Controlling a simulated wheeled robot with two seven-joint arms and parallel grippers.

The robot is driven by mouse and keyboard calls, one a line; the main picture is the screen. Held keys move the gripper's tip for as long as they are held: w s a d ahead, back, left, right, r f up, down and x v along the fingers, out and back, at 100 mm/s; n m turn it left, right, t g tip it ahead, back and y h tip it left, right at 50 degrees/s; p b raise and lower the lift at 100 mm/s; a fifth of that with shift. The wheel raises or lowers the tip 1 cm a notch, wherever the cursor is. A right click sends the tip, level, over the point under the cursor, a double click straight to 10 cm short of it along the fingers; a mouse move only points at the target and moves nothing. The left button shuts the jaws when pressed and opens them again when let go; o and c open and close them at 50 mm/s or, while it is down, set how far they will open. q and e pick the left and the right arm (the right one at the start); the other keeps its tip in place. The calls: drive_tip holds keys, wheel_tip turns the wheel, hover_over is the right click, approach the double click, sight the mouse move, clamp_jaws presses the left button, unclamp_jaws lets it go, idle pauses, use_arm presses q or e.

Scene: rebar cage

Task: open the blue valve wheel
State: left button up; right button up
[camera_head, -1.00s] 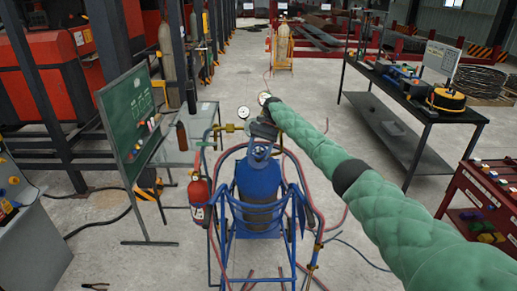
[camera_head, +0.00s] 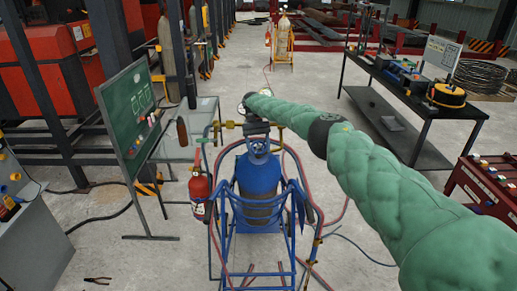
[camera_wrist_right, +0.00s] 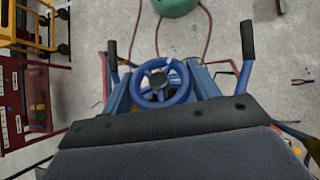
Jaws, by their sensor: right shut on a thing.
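The blue valve wheel (camera_head: 259,147) sits on top of a blue gas cylinder (camera_head: 258,175) held upright in a blue cart (camera_head: 228,215). In the right wrist view the wheel (camera_wrist_right: 163,84) shows as a spoked blue ring with a dark hub. My right gripper (camera_head: 257,129) is at the wheel, shut on it. My padded green right arm reaches in from the right and partly hides the gauges behind. The fingertips are too small to make out in the head view. How far the wheel is turned cannot be told. My left gripper is out of view.
A red fire extinguisher (camera_head: 200,190) hangs at the cart's left side. Red hoses (camera_head: 300,165) loop around the cart. A green board (camera_head: 132,112) stands left. A black workbench (camera_head: 395,95) and a red tool cart (camera_head: 485,185) are at right. Pliers (camera_head: 97,280) lie on the floor.

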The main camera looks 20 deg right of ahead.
drive_tip(key=shift+f+n+h, duration=0.15)
drive_tip(key=shift+n+h, duration=1.65)
drive_tip(key=shift+h, duration=0.9)
drive_tip(key=o, duration=1)
drive_tip(key=shift+c, duration=0.2)
